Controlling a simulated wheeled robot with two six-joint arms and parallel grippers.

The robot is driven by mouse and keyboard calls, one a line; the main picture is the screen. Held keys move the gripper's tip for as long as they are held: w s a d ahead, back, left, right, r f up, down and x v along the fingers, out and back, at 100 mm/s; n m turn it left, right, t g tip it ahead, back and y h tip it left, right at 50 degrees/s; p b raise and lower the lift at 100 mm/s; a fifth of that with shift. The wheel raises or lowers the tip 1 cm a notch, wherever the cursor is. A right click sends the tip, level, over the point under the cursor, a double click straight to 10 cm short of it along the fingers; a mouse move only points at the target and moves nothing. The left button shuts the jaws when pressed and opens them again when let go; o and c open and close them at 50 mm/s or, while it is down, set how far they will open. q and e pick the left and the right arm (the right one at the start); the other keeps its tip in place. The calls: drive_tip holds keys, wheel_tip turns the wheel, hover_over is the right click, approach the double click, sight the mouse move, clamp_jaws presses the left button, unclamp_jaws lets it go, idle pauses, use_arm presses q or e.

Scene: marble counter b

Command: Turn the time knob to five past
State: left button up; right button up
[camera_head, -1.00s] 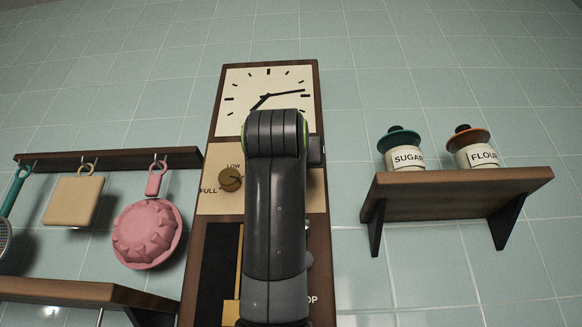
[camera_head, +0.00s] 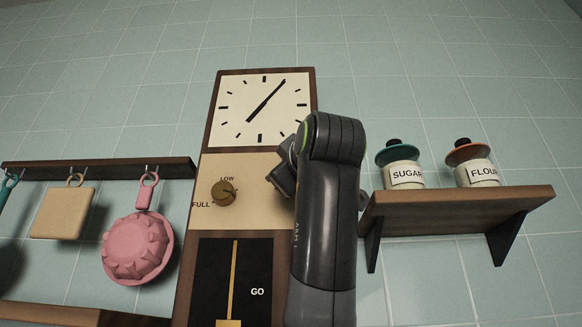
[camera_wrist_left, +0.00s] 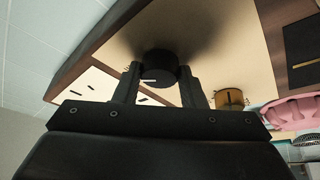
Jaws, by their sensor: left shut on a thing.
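The clock face (camera_head: 285,120) is at the top of a tall wood-edged panel in the head view. Its long hand points up-right at about the one mark and its short hand points down-left, near seven. The black time knob (camera_wrist_left: 158,65), with a pale line on it, shows in the left wrist view. My left gripper (camera_wrist_left: 160,88) is shut on the knob, one finger on each side. In the head view my left gripper (camera_head: 284,176) is mostly hidden behind my arm link, and the knob is hidden there. My right gripper is not in view.
A brown knob (camera_head: 223,193) marked LOW and FULL sits left of my gripper. Below is a black slot with a yellow lever (camera_head: 233,275) and GO. A shelf (camera_head: 455,210) with sugar and flour jars is right; a rack (camera_head: 100,167) with hanging utensils is left.

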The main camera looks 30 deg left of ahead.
use_arm(q)
drive_tip(key=shift+n, duration=0.5)
drive_tip(key=o, duration=1)
drive_tip(key=shift+w, duration=0.1)
drive_tip(key=b+v, duration=0.7)
drive_tip(key=v, duration=1)
drive_tip(key=shift+d+r, duration=0.15)
drive_tip(key=shift+d, duration=0.25)
